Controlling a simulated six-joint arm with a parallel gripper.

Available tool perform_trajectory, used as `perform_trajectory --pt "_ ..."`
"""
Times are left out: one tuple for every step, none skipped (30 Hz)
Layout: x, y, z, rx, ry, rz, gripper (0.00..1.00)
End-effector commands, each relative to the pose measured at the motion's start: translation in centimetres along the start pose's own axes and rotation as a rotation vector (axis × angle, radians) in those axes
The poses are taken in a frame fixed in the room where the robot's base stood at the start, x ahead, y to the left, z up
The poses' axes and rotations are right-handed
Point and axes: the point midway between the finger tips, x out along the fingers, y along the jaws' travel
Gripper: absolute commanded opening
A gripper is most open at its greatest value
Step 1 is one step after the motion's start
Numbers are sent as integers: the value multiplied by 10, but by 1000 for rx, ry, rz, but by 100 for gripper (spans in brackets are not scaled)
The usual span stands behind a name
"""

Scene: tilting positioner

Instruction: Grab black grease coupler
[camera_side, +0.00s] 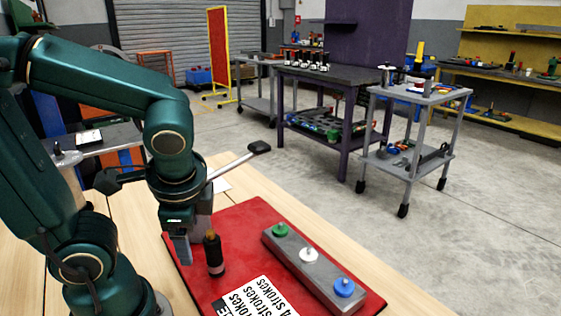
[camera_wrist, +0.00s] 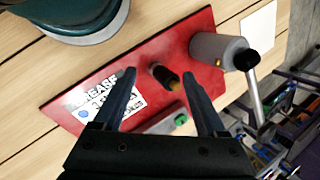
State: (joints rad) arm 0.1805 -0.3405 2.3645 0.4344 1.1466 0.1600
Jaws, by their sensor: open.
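The black grease coupler (camera_side: 214,252) stands upright on the red board (camera_side: 246,226) in the side view, a dark cylinder with a brownish top. In the wrist view the coupler (camera_wrist: 163,74) shows between the fingertips, with a brass-coloured end. My gripper (camera_side: 194,243) is open, pointing down close beside the coupler; in the wrist view its two fingers (camera_wrist: 160,77) lie apart on either side of it. Whether a finger touches it cannot be told. A grey block (camera_side: 318,276) on the board carries a green fitting (camera_side: 281,230), a white fitting (camera_side: 309,255) and a blue fitting (camera_side: 344,288).
A grey cylinder (camera_wrist: 207,47) with a lever (camera_wrist: 254,96) stands near the coupler in the wrist view. A printed white label (camera_side: 254,299) lies on the board. The wooden table (camera_side: 237,178) around the board is mostly clear. Carts and shelves stand farther back.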

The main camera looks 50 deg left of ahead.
Motion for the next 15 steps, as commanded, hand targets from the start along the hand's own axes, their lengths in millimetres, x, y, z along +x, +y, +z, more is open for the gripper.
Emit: perform_trajectory --pt "6 -2 2 101 -70 -27 74" --pt "9 -5 3 155 -109 -45 74" --pt "12 -8 3 227 -156 -71 74" --pt "14 -10 4 281 -193 -91 74" --pt "17 -13 3 333 -226 -111 74" --pt "19 -16 3 402 -270 -138 74" --pt "21 -18 1 453 -301 -159 74" --pt "23 -20 0 503 -332 -180 74" --pt "25 -22 -2 567 -369 -208 74" --pt "27 -24 -4 613 -397 -228 74" --pt "28 -25 -6 659 -424 -249 74" --pt "30 -27 -10 719 -456 -277 74" --pt "32 -27 -12 763 -481 -298 74" --pt "33 -28 -15 806 -506 -318 74" --pt "35 -28 -19 862 -535 -346 74"
